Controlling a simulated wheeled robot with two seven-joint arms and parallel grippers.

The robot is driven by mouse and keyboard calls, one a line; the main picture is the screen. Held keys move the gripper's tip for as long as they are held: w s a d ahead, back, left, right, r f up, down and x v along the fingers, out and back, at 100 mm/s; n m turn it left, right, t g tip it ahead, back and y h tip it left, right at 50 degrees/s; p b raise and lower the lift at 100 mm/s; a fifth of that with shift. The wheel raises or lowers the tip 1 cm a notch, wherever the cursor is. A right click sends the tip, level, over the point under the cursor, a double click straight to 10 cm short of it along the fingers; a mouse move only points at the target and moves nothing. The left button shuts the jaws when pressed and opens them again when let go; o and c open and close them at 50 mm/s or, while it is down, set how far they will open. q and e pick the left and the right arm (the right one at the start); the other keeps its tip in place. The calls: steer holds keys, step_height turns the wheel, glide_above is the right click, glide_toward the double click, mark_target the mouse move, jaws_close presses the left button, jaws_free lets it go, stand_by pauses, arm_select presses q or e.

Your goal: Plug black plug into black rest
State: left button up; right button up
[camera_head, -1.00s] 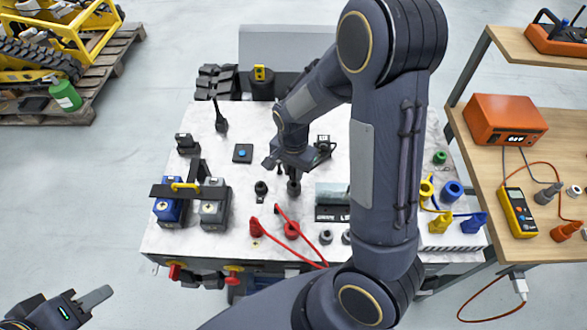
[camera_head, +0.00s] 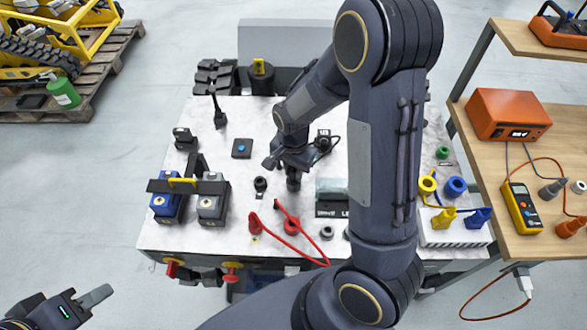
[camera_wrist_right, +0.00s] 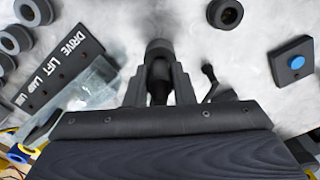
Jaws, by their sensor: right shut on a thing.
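My right gripper (camera_wrist_right: 160,82) is shut on the black plug (camera_wrist_right: 159,92), whose body shows between the fingers in the right wrist view. Directly below the plug is a round black rest (camera_wrist_right: 159,47), also seen in the head view (camera_head: 293,184) on the marbled worktop. The plug lines up with this rest; the fingers hide how far it sits in it. In the head view my right gripper (camera_head: 292,168) points down over the worktop's middle. My left gripper (camera_head: 95,297) is at the lower left, clear of the worktop; only one finger shows clearly.
Another black ring (camera_head: 260,184) stands just left. A labelled block (camera_head: 331,199) is close on the right. Red plugs with a looping red cable (camera_head: 300,246) lie in front. Blue and grey boxes (camera_head: 212,205) with a yellow-handled bar stand left.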

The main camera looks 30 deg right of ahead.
steer(key=shift+f+b, duration=0.4)
steer(key=shift+f, duration=0.2)
steer(key=o, duration=1)
steer(key=shift+o, duration=0.2)
step_height(320, 180, up, 8)
steer(key=shift+f, duration=0.1)
